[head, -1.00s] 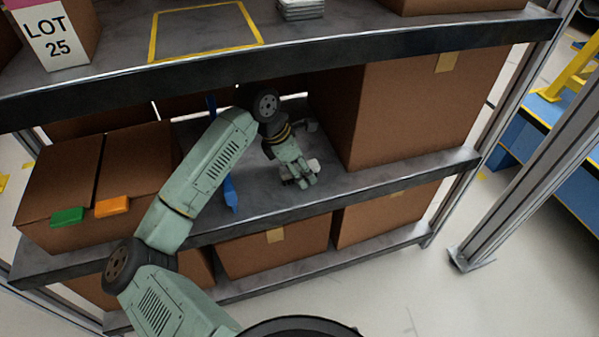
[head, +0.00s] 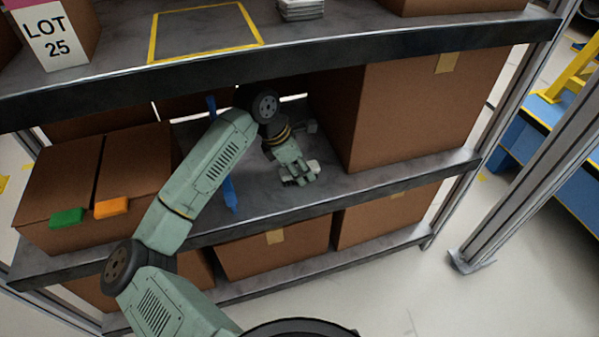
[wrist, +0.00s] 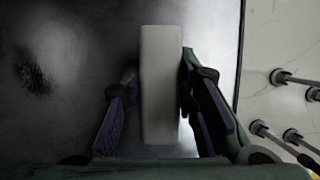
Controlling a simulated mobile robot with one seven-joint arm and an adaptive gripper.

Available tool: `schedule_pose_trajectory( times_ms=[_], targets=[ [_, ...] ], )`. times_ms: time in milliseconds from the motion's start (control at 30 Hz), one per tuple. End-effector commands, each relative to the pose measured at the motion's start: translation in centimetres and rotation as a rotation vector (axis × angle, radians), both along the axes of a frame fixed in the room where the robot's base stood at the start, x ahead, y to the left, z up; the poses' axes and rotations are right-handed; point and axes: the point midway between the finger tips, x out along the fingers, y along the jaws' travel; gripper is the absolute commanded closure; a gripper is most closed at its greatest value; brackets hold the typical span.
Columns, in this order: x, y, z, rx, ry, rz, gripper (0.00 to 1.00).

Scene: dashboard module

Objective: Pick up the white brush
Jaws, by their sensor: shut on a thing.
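The white brush (wrist: 161,70) shows in the wrist view as a pale, upright-looking block between the two fingers of my gripper (wrist: 160,112). The fingers are closed in on its sides, one on its left and one on its right. In the head view my gripper (head: 300,178) is low over the middle shelf, and only a small pale part of the brush (head: 315,166) shows beside the fingers. The rest of the brush is hidden there by the gripper.
The middle shelf (head: 265,200) is bare around the gripper. A large cardboard box (head: 420,110) stands close on the right. Cartons with green (head: 67,217) and orange (head: 111,207) tags stand farther left. The upper shelf (head: 330,52) hangs overhead.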

Motion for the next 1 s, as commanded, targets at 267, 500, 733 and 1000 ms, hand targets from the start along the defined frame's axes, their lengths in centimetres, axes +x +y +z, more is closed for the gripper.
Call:
schedule_pose_trajectory(
  times_ms=[267,500,733,1000],
  targets=[
    [0.0,0.0,0.0,0.0,0.0,0.0,1.0],
    [0.0,0.0,0.1,0.0,0.0,0.0,1.0],
    [0.0,0.0,0.9,-0.001,0.001,0.0,1.0],
    [0.1,0.1,4.2,0.003,-0.004,0.0,1.0]
  ],
)
